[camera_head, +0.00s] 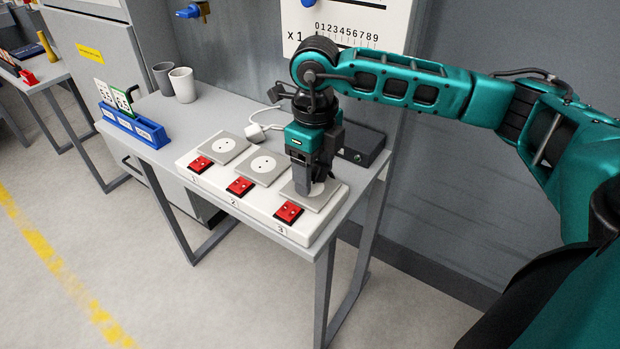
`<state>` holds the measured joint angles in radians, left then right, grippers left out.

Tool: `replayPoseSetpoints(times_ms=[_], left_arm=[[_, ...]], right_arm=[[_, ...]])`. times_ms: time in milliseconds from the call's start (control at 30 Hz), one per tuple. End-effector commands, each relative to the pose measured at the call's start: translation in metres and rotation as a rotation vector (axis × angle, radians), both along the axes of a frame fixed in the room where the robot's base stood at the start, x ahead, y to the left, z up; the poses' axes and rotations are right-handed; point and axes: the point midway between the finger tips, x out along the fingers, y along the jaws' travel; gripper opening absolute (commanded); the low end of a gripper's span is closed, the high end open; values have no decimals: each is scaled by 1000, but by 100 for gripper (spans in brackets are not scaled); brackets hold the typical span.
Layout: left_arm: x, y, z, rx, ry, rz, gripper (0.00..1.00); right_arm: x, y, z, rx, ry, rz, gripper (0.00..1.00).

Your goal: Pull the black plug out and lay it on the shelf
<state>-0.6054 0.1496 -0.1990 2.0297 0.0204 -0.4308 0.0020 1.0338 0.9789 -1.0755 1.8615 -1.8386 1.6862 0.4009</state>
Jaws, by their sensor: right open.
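A white socket strip (261,209) with three grey sockets and red switches numbered 1 to 3 lies on the grey table. Sockets 1 (222,145) and 2 (263,165) are empty. My right gripper (305,186) points down over socket 3 (327,191), its fingers low and close to the socket plate. It is open. I cannot make out the black plug; the fingers cover most of socket 3. I cannot see clearly whether anything is between them. No thing in view is clearly the shelf. My left gripper is out of view.
A white plug (256,132) with a cable lies behind the strip. A dark box (362,147) stands at the back right, close to my gripper. Two cups (182,85) and a blue rack (133,128) stand at the left. The wall is close behind.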

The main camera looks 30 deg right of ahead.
Motion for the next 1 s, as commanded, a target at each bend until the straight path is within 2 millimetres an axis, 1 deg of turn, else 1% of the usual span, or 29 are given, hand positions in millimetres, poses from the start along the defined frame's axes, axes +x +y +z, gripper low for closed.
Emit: replayPoseSetpoints(times_ms=[67, 100, 700, 800, 1000], left_arm=[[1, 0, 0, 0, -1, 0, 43], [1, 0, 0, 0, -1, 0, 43], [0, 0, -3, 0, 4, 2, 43], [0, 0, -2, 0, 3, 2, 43], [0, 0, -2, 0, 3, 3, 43]], right_arm=[[-1, -2, -3, -5, 7, -3, 68], [-1, -2, -3, -5, 7, -3, 63], [-2, 1, -3, 1, 8, 2, 5], [-2, 1, -3, 1, 8, 3, 3], [-2, 2, -3, 3, 9, 4, 2]])
